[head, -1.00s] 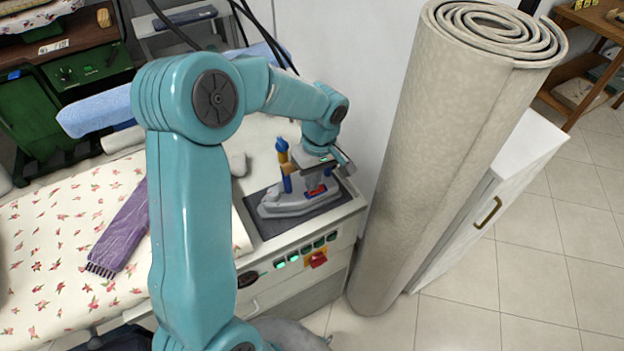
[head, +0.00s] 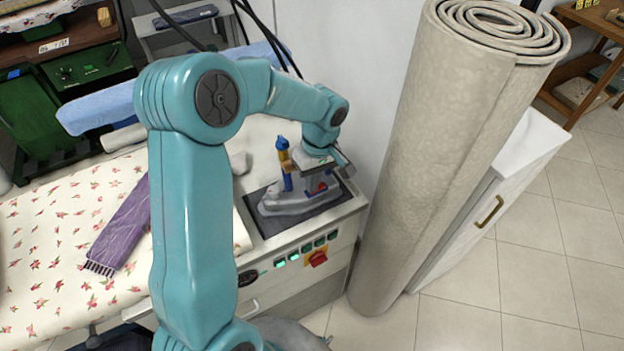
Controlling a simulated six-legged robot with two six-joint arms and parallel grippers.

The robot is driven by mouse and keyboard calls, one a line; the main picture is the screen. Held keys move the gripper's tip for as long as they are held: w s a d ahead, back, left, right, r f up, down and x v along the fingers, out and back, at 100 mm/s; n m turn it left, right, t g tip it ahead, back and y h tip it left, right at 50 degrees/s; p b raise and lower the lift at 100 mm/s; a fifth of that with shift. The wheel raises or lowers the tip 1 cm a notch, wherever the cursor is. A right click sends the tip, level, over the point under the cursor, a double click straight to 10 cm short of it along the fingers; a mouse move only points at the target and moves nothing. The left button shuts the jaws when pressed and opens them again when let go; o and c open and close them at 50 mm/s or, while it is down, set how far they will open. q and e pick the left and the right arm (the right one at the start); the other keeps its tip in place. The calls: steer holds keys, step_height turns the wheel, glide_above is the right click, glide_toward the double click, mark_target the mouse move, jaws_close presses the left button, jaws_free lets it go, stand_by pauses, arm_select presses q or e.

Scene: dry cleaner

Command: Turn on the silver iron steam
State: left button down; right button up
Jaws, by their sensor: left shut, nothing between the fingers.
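The silver iron (head: 284,204) rests on a dark pad (head: 262,226) at the right end of the ironing station. It has a blue and tan upright part and a small red part near its handle. My left arm reaches over from the left, and my left gripper (head: 320,182) is at the iron's handle, shut with nothing between its fingers. The fingertips are partly hidden among the iron's parts, so I cannot tell whether they touch it. My right gripper is out of view.
Green-lit buttons (head: 293,256) and a red switch (head: 318,258) are on the station's front panel. A floral cloth (head: 60,240) with a purple scarf (head: 122,232) covers the board at left. A tall rolled carpet (head: 430,150) stands close at right, beside a white cabinet (head: 480,210).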

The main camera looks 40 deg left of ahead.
arm_select(q)
steer(key=shift+w+d+r, duration=0.1)
steer(key=shift+w+d, duration=0.1)
steer(key=shift+w, duration=0.25)
steer(key=shift+w+d, duration=0.1)
steer(key=shift+w, duration=0.3)
steer(key=shift+s+r, duration=0.15)
steer(key=shift+s, duration=0.1)
steer(key=shift+r+p, duration=0.35)
steer(key=shift+p, duration=0.15)
steer(key=r, duration=0.1)
steer(key=r+p, duration=0.1)
steer(key=p, duration=0.1)
steer(key=shift+a+r, duration=0.25)
steer(key=shift+r, duration=0.15)
step_height(320, 180, up, 10)
steer(key=s, duration=0.1)
steer(key=shift+s+b, duration=0.2)
steer(key=shift+b, duration=0.25)
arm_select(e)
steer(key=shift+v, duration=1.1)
arm_select(q)
steer(key=shift+s+r, duration=0.1)
steer(key=shift+r, duration=0.05)
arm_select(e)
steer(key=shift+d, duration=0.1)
